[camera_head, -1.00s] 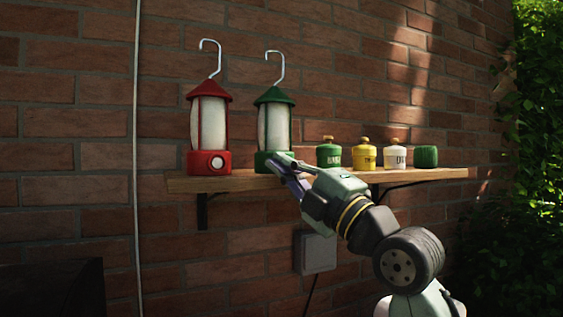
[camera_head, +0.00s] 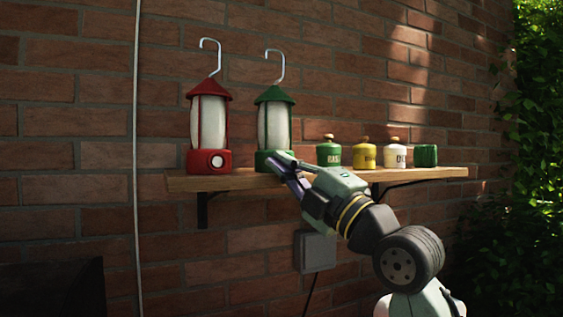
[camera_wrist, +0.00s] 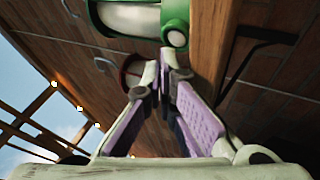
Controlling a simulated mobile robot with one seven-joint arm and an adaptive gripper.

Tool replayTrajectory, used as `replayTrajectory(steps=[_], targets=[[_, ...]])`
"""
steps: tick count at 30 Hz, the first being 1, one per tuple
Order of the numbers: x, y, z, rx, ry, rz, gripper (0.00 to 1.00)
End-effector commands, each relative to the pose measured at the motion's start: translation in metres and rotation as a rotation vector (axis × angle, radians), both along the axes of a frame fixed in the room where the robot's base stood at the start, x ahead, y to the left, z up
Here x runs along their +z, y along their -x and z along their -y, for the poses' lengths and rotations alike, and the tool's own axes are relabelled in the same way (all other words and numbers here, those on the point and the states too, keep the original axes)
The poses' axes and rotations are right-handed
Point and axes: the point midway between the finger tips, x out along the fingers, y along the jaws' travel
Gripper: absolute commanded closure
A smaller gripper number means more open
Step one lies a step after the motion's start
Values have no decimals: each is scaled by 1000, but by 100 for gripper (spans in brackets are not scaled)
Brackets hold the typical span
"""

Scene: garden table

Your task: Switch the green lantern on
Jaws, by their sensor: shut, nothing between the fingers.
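The green lantern (camera_head: 274,122) stands upright on the wooden shelf, its hook pointing up and its panes pale. In the wrist view its green base (camera_wrist: 173,12) is at the top, with a round white button (camera_wrist: 177,38) facing me. My gripper (camera_head: 274,161) is in front of the lantern's base and hides the button in the head view. In the wrist view my gripper (camera_wrist: 160,62) is shut and empty, its fingertips just below the button. I cannot tell whether they touch the lantern. The red lantern (camera_head: 209,124) stands to the left.
To the right on the shelf (camera_head: 235,181) stand a green canister (camera_head: 328,154), a yellow canister (camera_head: 364,156), a white canister (camera_head: 396,156) and a green pot (camera_head: 426,155). A brick wall is close behind. A grey box (camera_head: 317,252) hangs below the shelf.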

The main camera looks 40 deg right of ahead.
Motion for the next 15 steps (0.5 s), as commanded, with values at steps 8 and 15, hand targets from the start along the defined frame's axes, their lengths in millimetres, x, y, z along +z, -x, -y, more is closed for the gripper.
replayTrajectory(steps=[8, 15], targets=[[0, 0, 0, 0, 0, 0, 100], [0, -7, 2, 1, 0, 0, 100]])
